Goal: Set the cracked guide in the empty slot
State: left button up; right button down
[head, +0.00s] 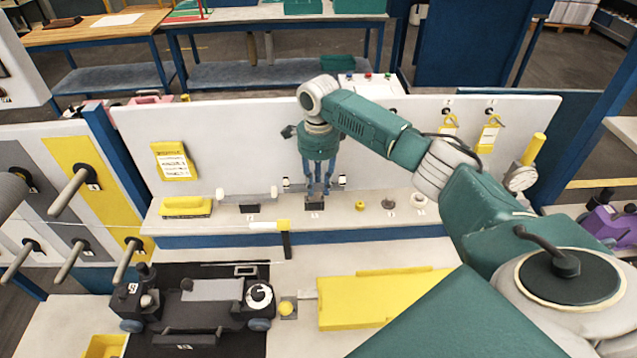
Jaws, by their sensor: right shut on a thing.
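My right gripper (318,193) points down over the shelf at the back of the bench, in front of the white panel. It is shut on a small bar-shaped piece (297,187), probably the guide, whose ends show on both sides of the fingers. The fingers hide its middle, and I cannot see a crack. A dark labelled block (314,204) is just below the fingertips; I cannot tell whether the piece touches it. To its left, a similar pale bar (233,198) sits on a dark stand (249,208). I cannot make out an empty slot. My left gripper is not in view.
A yellow brush-like block (185,207) lies at the shelf's left; a yellow knob (360,206) and pale round parts (390,203) stand right. Yellow tags (173,161) hang on the panel. In front are a dark wheeled carriage (190,312) and a yellow plate (370,300).

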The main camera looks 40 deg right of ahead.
aim_at(319, 187)
jog(key=shift+f, duration=0.15)
jog(key=shift+f, duration=1.25)
jog(key=c, duration=1.4)
grip_release()
jog(key=shift+f, duration=0.1)
jog(key=shift+o, duration=0.2)
notch_tip(319, 187, up, 12)
